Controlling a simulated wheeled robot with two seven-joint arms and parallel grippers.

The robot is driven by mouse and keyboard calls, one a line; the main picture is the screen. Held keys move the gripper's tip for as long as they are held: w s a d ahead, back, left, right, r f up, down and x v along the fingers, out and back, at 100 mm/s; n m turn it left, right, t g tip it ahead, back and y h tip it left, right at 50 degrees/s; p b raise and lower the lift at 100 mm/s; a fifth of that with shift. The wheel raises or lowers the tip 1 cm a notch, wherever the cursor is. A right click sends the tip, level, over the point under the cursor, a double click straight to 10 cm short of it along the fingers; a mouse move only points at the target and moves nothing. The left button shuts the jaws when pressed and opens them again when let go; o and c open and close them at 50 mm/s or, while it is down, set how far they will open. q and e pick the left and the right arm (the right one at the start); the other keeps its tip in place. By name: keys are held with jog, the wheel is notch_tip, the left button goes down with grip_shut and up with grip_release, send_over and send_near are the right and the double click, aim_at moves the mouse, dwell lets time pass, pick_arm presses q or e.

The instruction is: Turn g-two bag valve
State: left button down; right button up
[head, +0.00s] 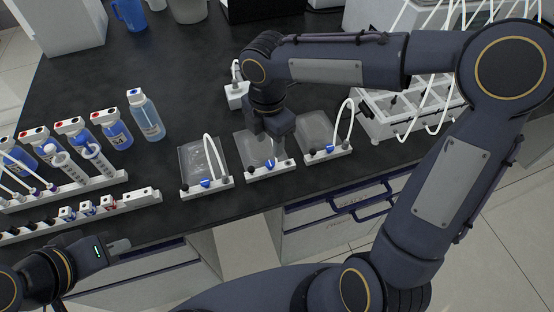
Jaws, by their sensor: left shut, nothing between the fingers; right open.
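Three clear flat gas bags lie in a row on the dark bench: a left bag (196,156), a middle bag (247,145) and a right bag (314,128). Each has a white valve bar at its front edge with a blue valve: left (206,183), middle (270,164), right (329,148). No label telling which is g-two is legible. My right gripper (279,155) points down over the middle bag, its fingertips close to that bag's valve bar; contact cannot be told. It is open. My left gripper (122,246) is shut and empty in front of the bench edge, lower left.
Racks with blue-liquid bottles and syringes (90,150) stand at the left, with a loose bottle (146,116) beside them. A white tubed rack (400,110) stands behind my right arm. A small white device (236,95) sits behind the bags. Bench is clear at centre left.

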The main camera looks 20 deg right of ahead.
aim_at(270, 163)
notch_tip(270, 163, down, 7)
jog(key=shift+f, duration=0.15)
jog(key=shift+c, duration=0.2)
grip_shut()
